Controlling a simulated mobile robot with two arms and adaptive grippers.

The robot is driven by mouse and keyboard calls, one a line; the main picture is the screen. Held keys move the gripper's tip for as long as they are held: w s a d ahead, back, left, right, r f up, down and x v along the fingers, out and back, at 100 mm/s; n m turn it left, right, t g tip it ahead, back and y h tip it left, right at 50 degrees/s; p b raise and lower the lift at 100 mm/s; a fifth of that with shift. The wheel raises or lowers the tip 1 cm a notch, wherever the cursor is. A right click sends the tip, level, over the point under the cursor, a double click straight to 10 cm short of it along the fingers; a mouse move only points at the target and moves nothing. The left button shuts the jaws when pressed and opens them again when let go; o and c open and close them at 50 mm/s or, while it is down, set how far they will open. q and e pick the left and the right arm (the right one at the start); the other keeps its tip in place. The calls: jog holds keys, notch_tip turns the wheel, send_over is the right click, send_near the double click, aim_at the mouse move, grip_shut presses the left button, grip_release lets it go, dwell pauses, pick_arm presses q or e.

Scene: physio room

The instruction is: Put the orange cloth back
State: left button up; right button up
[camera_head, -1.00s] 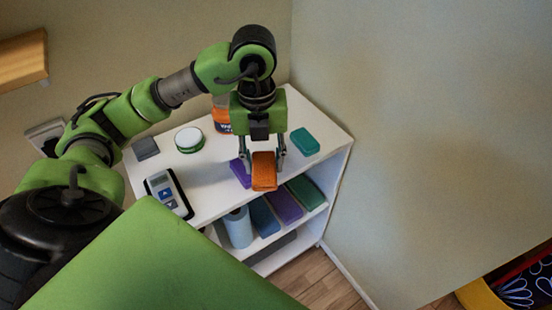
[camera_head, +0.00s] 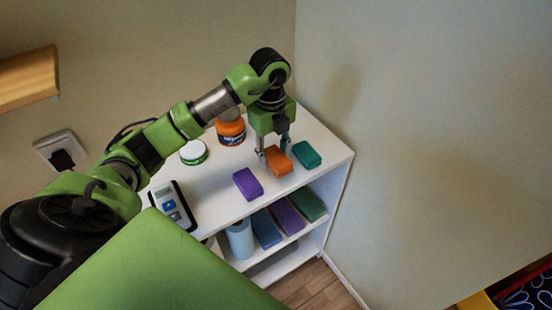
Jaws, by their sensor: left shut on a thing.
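The orange cloth (camera_head: 279,163) is a small folded block at the white shelf unit's top, between a purple folded cloth (camera_head: 247,184) on its left and a teal folded cloth (camera_head: 307,154) on its right. My left gripper (camera_head: 273,154) points down and is shut on the orange cloth from above. The cloth is at or very near the top surface; I cannot tell whether it touches it. My right gripper does not show.
The white shelf unit (camera_head: 219,182) also bears an orange jar (camera_head: 231,132), a white-and-green tin (camera_head: 193,152) and a handheld device (camera_head: 173,205). Lower down are a blue roll (camera_head: 239,239) and several folded cloths (camera_head: 287,216). A wall stands close on the right.

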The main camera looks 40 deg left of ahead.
aim_at(275, 149)
pick_arm(q)
jog(key=shift+w+a+f, duration=0.2)
jog(key=shift+w+f, duration=0.25)
jog(key=shift+f, duration=0.15)
jog(key=shift+w+a+f, duration=0.15)
jog(key=shift+w+f, duration=0.3)
jog(key=shift+f, duration=0.1)
notch_tip(275, 149, down, 3)
jog(key=shift+w+r+p, duration=0.1)
jog(key=shift+w+p, duration=0.05)
jog(key=shift+p, duration=0.85)
jog(key=shift+a+f, duration=0.1)
jog(key=shift+f, duration=0.35)
jog(key=shift+f, duration=0.15)
jog(key=o, duration=1.1)
